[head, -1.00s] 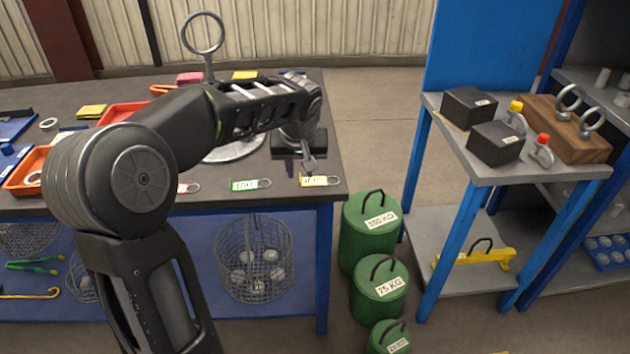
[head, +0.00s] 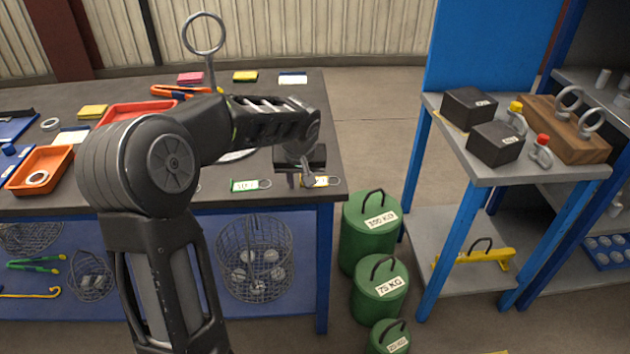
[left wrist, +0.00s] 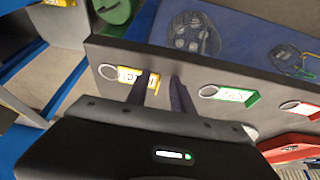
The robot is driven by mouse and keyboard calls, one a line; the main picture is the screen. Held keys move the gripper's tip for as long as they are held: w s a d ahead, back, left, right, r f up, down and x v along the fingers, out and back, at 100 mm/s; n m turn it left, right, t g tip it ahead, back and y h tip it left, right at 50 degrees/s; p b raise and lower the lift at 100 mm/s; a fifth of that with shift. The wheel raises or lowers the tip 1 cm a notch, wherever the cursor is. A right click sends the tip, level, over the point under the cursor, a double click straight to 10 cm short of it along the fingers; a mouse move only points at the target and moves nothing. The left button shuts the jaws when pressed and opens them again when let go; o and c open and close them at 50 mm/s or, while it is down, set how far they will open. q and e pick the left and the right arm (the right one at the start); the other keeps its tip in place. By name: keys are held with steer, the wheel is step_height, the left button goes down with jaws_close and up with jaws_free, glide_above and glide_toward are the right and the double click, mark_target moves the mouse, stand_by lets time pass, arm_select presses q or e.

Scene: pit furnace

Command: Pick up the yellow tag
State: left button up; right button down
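The yellow tag (head: 320,182) lies near the front right corner of the dark bench top, its ring on its right. It also shows in the left wrist view (left wrist: 151,84), with the ring on its left there. My left gripper (head: 299,183) is over the bench at the left end of the tag. My right gripper is in neither view.
A green tag (head: 245,185) lies left of the yellow one on the bench (head: 270,197). A red tag (left wrist: 300,108) shows beyond it in the left wrist view. Green weights (head: 369,225) stand on the floor right of the bench. An orange tray (head: 40,165) is at the left.

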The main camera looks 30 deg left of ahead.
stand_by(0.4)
arm_select(q)
jaws_close()
stand_by(0.4)
